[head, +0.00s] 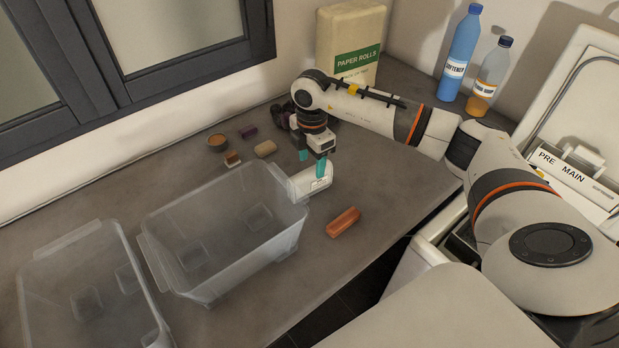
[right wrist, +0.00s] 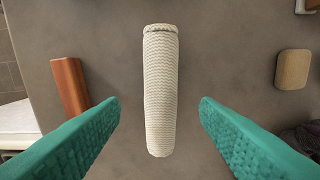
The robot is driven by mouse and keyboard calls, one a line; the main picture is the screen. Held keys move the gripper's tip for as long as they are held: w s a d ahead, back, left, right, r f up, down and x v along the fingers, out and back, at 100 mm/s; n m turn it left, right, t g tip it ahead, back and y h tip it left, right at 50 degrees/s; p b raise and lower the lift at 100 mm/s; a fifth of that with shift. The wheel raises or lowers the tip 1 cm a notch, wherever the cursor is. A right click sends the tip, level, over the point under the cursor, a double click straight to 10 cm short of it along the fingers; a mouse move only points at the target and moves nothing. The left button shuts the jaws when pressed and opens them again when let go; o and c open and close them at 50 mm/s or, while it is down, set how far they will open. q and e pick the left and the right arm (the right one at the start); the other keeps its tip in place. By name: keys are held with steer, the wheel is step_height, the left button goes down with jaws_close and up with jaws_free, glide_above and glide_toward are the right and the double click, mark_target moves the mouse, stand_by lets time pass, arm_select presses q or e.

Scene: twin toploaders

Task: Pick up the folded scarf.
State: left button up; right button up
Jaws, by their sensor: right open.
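The folded scarf looks like a cream, ribbed roll (right wrist: 160,85) in the right wrist view, lying lengthwise between my fingers. In the head view it is the pale roll (head: 312,181) on the counter, just behind the right clear bin. My right gripper (head: 312,165) points down over it with teal fingers. In the right wrist view the gripper (right wrist: 159,102) is open, one finger on each side of the roll, with a gap on both sides. Finger height above the counter is hard to tell. My left gripper is out of view.
An orange-brown block (head: 343,222) lies near the counter's front edge. A beige block (head: 266,149) and several small items lie behind the clear bin (head: 225,215). A second clear bin (head: 75,240) stands left. A paper rolls pack (head: 350,45) and bottles (head: 460,50) stand at the back.

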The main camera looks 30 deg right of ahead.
mark_target(310, 180)
steer(key=shift+f, duration=0.9)
steer(key=f+p, duration=0.2)
steer(key=f, duration=0.3)
steer(key=shift+a+p, duration=0.2)
steer(key=shift+p, duration=0.2)
steer(key=shift+f, duration=0.35)
steer(key=shift+c, duration=0.6)
steer(key=c, duration=1)
steer(key=shift+r, duration=0.1)
